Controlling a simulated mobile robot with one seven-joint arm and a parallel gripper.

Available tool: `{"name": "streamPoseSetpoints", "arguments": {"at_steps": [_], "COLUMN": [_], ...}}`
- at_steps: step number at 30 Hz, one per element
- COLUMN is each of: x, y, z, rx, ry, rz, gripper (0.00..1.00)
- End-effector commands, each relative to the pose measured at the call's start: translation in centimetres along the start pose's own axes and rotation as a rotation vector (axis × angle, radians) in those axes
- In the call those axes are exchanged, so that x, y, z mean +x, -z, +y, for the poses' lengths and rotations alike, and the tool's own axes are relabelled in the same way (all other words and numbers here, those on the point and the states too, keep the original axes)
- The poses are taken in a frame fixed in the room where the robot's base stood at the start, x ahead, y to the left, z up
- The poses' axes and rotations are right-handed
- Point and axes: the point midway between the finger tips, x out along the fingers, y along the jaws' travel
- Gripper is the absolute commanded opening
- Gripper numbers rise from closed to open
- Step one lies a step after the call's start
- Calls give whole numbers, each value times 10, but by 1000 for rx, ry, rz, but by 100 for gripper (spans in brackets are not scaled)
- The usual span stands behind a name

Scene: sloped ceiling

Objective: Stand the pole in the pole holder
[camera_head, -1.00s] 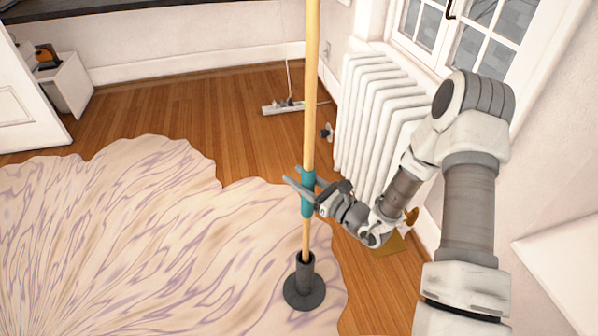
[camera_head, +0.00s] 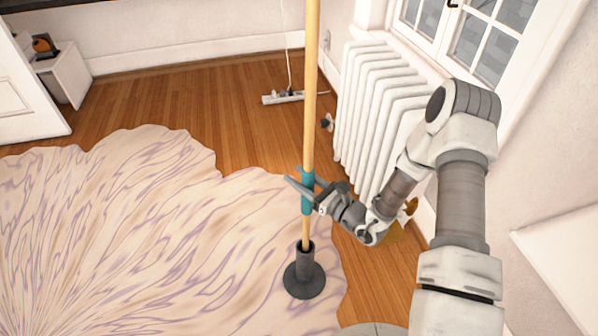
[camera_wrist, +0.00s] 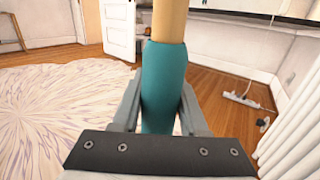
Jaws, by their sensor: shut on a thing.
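The pole (camera_head: 311,90) is a long, pale wooden rod with a teal sleeve, standing nearly upright; its top is out of view. My gripper (camera_head: 306,186) is shut around the teal sleeve. In the wrist view the pole (camera_wrist: 168,22) rises between the two fingers of my gripper (camera_wrist: 160,108). The pole holder (camera_head: 304,280) is a dark grey round base with a short upright tube, standing on the rug. The pole's lower end meets the tube's mouth and appears to be inside it. How deep it sits is hidden.
A pale, purple-veined rug (camera_head: 120,230) covers much of the wooden floor (camera_head: 185,105). A white radiator (camera_head: 375,110) stands under the window, right of the pole and behind my arm. A power strip (camera_head: 290,97) lies by the back wall. A white cabinet (camera_head: 65,80) stands at far left.

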Motion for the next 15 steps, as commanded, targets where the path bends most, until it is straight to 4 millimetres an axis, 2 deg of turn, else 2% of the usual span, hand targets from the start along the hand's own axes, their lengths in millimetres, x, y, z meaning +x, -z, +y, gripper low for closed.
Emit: {"name": "streamPoseSetpoints", "arguments": {"at_steps": [15], "x": [-1], "y": [35], "z": [0], "rx": [1], "ry": [1], "rz": [-3], "gripper": [0]}}
